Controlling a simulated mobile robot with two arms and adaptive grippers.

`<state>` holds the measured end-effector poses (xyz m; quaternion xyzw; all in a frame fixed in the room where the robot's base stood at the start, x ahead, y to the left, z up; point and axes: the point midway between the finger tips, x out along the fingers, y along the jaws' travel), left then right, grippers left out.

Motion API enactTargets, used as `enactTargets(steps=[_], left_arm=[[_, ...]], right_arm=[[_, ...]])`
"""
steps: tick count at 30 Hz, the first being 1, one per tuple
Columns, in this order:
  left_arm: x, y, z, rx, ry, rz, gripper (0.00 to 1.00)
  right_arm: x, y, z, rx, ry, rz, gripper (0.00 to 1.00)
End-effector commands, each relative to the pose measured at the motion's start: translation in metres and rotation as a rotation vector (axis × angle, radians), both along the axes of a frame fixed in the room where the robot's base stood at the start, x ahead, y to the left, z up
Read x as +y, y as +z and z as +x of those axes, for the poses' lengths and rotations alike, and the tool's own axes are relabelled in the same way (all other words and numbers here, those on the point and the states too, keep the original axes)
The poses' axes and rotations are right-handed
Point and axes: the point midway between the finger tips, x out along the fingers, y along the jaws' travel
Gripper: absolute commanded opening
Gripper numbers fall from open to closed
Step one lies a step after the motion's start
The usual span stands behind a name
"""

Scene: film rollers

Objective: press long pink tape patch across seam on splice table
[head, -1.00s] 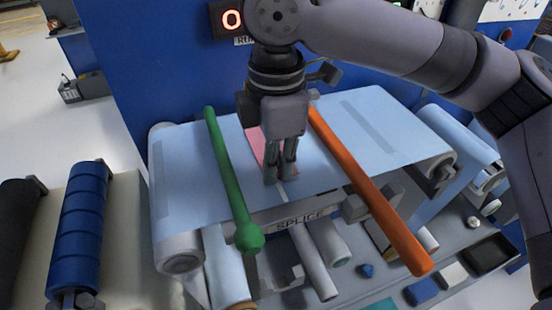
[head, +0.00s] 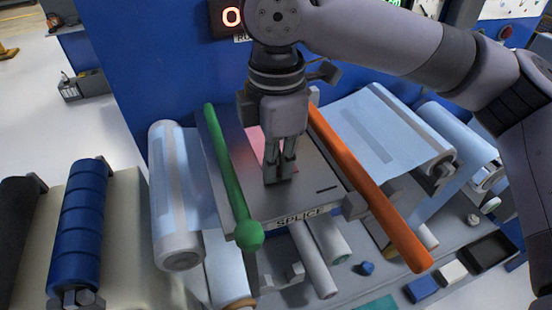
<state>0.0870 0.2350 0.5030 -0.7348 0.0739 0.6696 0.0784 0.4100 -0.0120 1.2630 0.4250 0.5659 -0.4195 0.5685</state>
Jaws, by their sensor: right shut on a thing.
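My right gripper (head: 279,171) points down over the middle of the splice table (head: 312,172), its fingers close together. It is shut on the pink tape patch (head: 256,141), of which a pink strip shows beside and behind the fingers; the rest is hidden. Pale blue film shows on the left (head: 200,180) and on the right (head: 385,130). No film seam shows on the table. A short dark slot marks its right front. My left gripper is not in view.
The green and orange bars slant across the table on either side of my gripper. A blue panel (head: 160,60) stands behind. A blue roller (head: 80,225) is at the left. Small blocks and a dark tray (head: 487,254) lie at the lower right.

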Motion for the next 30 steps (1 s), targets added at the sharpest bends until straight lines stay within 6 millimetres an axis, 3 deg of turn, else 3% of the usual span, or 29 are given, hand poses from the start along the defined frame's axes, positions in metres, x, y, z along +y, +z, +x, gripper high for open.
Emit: enactTargets(steps=[13,24,30], left_arm=[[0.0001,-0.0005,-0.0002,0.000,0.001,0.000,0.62],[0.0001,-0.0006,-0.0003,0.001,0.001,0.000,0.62],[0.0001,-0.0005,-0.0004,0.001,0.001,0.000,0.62]], right_arm=[[-0.0003,-0.0029,-0.0011,0.005,0.002,-0.004,0.00],[-0.0003,-0.0030,-0.0009,0.005,0.002,-0.005,0.28],[-0.0003,-0.0028,-0.0009,0.005,0.001,-0.004,0.28]])
